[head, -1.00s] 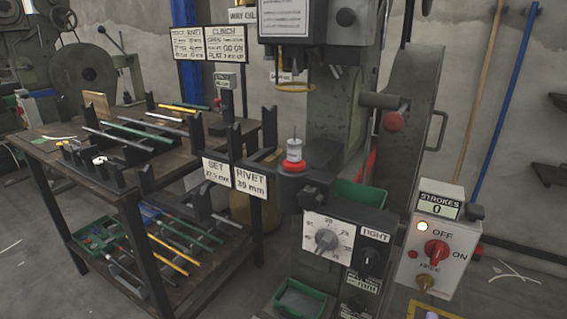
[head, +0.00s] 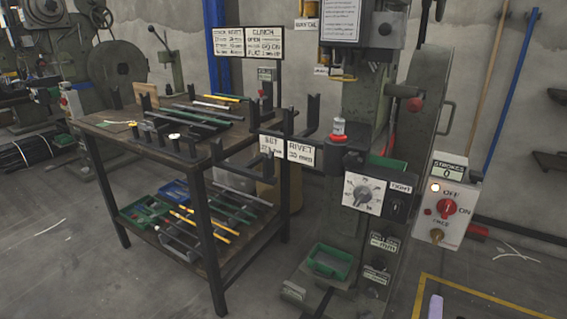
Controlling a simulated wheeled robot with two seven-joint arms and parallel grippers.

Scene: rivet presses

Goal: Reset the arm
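Neither of my grippers shows in the head view. The rivet press (head: 372,110) stands right of centre, with a red-collared part with a pale top (head: 338,130) on its lower arm. A dial box (head: 363,194) sits on its front. A control box (head: 447,200) at the right has a red knob (head: 446,207), a lit lamp and a strokes counter that appears to read 0. A small pale lavender piece (head: 435,306) shows at the bottom edge; I cannot tell what it is.
A work table (head: 120,130) with rods on top and a lower shelf of rods and green bins stands at the left. A green tray (head: 330,262) sits at the press foot. Yellow floor tape (head: 465,287) lies at lower right. The floor at lower left is open.

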